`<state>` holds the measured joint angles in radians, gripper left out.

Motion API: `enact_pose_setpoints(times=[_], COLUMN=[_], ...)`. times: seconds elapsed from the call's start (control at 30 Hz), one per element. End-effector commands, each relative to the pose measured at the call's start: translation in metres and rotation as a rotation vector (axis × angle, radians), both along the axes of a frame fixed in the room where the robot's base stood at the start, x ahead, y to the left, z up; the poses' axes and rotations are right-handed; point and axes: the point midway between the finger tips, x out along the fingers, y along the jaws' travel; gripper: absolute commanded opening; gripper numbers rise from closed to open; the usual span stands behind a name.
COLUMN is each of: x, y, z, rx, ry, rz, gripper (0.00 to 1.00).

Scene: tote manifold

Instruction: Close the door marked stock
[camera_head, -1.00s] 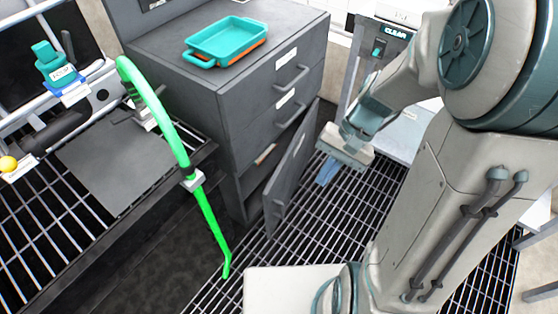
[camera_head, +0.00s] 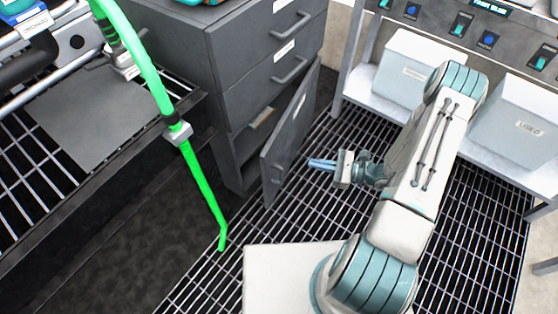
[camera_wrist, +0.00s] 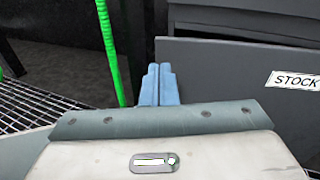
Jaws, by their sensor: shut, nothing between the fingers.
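The grey cabinet door (camera_head: 289,135) stands swung open at the lower part of the dark grey cabinet (camera_head: 218,75). In the wrist view the door (camera_wrist: 225,80) carries a white label reading STOCK (camera_wrist: 293,81). My gripper (camera_head: 320,164) is just right of the door in the head view, with its blue fingers pointing left toward the door's outer face. In the wrist view the closed fingers (camera_wrist: 160,85) overlap the door's left edge. They hold nothing, and I cannot tell whether they touch the door.
A green hose (camera_head: 190,150) hangs left of the cabinet. Two drawers with handles (camera_head: 290,68) sit above the door. A bench (camera_head: 365,90) with pale bins (camera_head: 408,70) stands at the back right. Grated floor (camera_head: 300,220) lies open below the door.

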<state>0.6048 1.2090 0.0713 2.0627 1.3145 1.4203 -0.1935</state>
Motion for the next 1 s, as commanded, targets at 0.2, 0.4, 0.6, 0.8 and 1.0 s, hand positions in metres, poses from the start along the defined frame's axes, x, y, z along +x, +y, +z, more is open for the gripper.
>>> enact_pose_setpoints(times=[0.2, 0.4, 0.6, 0.8, 1.0], x=[0.002, 0.008, 0.024, 0.043, 0.057], y=[-0.008, 0.002, 0.036, 0.075, 0.103], z=[-0.043, -0.047, -0.048, -0.048, -0.048], rx=[0.073, 0.084, 0.082, 0.08, 0.081], ry=[0.054, 0.06, 0.059, 0.059, 0.06], rz=[-0.133, -0.152, -0.147, -0.147, -0.148], gripper=[0.0, 0.0, 0.0, 0.0, 0.0])
